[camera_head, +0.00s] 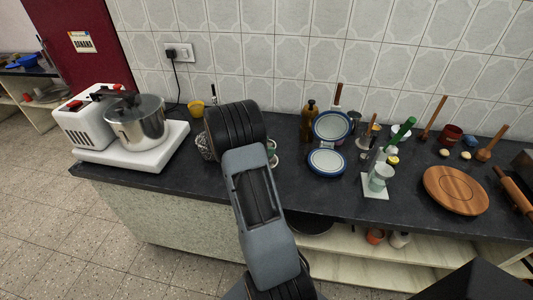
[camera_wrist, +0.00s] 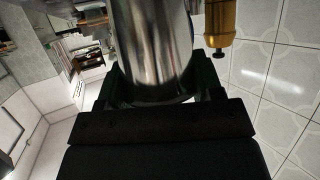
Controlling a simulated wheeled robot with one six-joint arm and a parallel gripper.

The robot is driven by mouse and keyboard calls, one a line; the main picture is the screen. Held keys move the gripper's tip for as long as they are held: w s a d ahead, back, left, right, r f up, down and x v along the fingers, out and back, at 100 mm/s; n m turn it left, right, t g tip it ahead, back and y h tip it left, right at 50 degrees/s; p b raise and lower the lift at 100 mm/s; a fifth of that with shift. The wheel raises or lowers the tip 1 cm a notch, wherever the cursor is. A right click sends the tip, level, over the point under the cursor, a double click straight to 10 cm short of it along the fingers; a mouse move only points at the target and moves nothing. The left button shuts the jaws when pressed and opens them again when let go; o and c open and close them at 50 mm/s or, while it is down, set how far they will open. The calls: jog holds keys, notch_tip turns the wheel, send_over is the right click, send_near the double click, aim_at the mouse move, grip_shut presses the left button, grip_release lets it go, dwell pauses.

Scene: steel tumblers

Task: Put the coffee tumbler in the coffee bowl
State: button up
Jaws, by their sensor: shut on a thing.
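My gripper (camera_wrist: 157,92) is shut on a shiny steel tumbler (camera_wrist: 153,45), which fills the middle of the wrist view. The tumbler's far end runs out of the top of that picture. In the head view my own arm hides the gripper and the tumbler. A white dish with a blue rim (camera_head: 326,162) lies on the dark counter right of my arm, and I cannot tell whether it is the coffee bowl. Another blue-rimmed white dish (camera_head: 332,125) stands tilted behind it.
A wire basket (camera_head: 203,146) is partly behind my arm. A pale stand with a cup (camera_head: 381,176) and a round wooden board (camera_head: 455,190) are at the right. A golden-brown bottle (camera_head: 308,122) stands near the tiled wall.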

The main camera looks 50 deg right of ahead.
jog(key=shift+d+f, duration=0.2)
jog(key=shift+f, duration=0.05)
jog(key=shift+w+d+f, duration=0.1)
jog(key=shift+f, duration=1.5)
jog(key=shift+f, duration=0.2)
jog(key=o, duration=1.1)
